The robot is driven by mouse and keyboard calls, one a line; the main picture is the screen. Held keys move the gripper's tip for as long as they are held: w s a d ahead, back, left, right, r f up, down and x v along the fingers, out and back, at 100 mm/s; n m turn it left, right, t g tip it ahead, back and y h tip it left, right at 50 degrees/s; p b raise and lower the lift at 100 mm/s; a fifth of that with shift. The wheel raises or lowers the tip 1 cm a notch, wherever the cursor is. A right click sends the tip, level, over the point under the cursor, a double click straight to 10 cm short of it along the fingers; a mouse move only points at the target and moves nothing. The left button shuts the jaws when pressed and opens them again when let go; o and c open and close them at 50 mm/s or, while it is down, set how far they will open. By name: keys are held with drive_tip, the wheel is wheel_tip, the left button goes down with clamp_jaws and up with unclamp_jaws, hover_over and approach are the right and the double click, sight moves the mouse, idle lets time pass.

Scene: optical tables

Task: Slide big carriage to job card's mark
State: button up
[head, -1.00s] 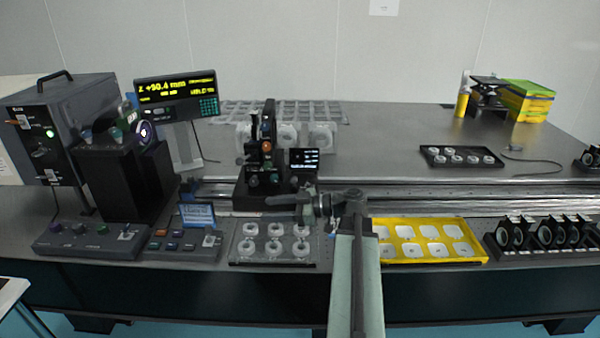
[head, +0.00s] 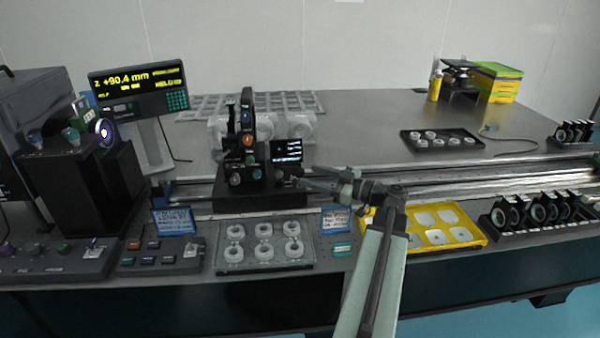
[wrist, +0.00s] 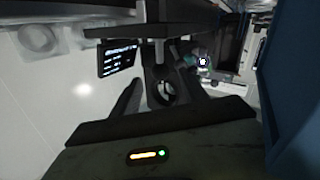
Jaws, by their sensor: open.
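The big carriage (head: 262,196) is a black block on the long rail, carrying a dark upright optic mount and a small black screen (head: 287,151). The screen also shows in the wrist view (wrist: 117,58). The readout (head: 138,84) reads Z +90.4 mm. Blue cards with handwriting stand in front of the rail, one at left (head: 173,222) and one at right (head: 336,221); their text is too small to read. My gripper (head: 300,182) is at the carriage's right side. In the wrist view my gripper (wrist: 160,95) is open, with a dark round part between or beyond its fingers; contact is unclear.
A clear tray of ring parts (head: 265,262) sits in front of the carriage. A yellow tray (head: 470,238) and a rack of black mounts (head: 535,212) stand at right.

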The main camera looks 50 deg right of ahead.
sight(300, 173)
drive_tip(key=x, duration=0.5)
drive_tip(key=shift+w+a, duration=0.15)
drive_tip(key=shift+w, duration=0.05)
clamp_jaws()
idle(1.1)
